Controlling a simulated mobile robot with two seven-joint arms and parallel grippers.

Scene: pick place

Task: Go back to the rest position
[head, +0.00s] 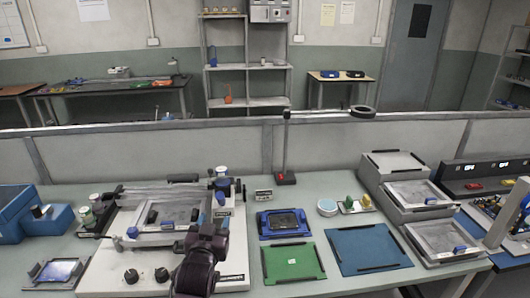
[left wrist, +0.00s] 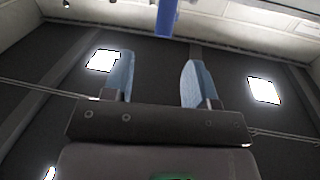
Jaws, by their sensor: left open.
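My left gripper (head: 221,186) is raised over the white machine on the bench, at the end of my dark arm, which comes up from the bottom of the head view. It points upward. In the left wrist view its two blue fingers (left wrist: 158,80) stand apart with nothing between them, against the dark ceiling and its lights. In the head view its fingers are small and hard to tell from the parts behind. My right gripper does not show.
The white machine (head: 105,270) lies behind and beside my arm. A green mat (head: 292,262), a blue mat (head: 368,250) and a black-and-blue tray (head: 284,223) lie to the right. Grey stacked boxes (head: 392,165) stand farther right, blue bins (head: 45,222) at left. A low partition (head: 350,140) runs behind.

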